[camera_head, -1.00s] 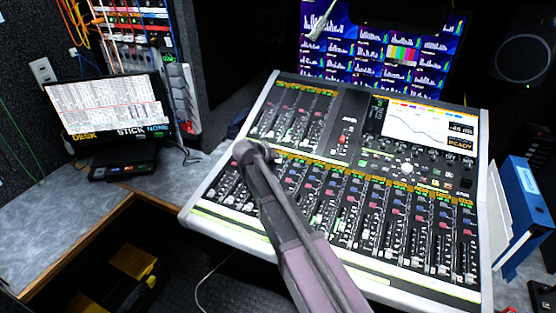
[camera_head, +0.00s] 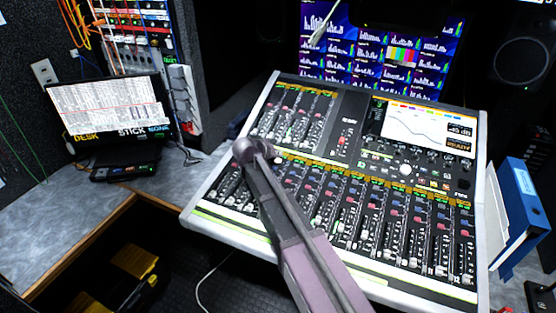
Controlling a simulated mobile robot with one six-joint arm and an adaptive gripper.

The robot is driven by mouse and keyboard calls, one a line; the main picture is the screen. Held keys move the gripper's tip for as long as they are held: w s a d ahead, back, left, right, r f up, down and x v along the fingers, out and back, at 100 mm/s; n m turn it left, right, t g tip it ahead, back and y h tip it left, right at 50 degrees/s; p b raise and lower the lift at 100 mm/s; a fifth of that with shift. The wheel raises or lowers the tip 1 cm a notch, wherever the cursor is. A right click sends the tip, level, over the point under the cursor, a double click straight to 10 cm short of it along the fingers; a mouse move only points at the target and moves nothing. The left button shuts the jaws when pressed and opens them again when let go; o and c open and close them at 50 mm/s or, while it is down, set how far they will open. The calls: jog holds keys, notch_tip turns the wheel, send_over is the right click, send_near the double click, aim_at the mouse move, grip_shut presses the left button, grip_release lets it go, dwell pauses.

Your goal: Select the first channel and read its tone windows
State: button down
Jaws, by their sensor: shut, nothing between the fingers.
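The mixing console (camera_head: 232,217) fills the middle and right of the head view, with a pale frame and rows of channel strips. Its leftmost lower strips (camera_head: 228,185) lie left of my arm. My arm rises from the bottom edge and its rounded joint covers part of the left strips. Smaller lettering is too fine to read. My gripper is not in view.
A monitor (camera_head: 110,108) with DESK, STICK and NONE labels stands on the left desk (camera_head: 50,235). A wall of meter screens (camera_head: 350,60) is behind the console. A speaker (camera_head: 522,58) and blue binder (camera_head: 525,195) are at the right. Cables hang at upper left.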

aim_at(277, 165)
jog(key=r+p, duration=0.5)
jog(key=shift+s+a, duration=0.1)
jog(key=shift+s, duration=0.25)
dwell(1.0)
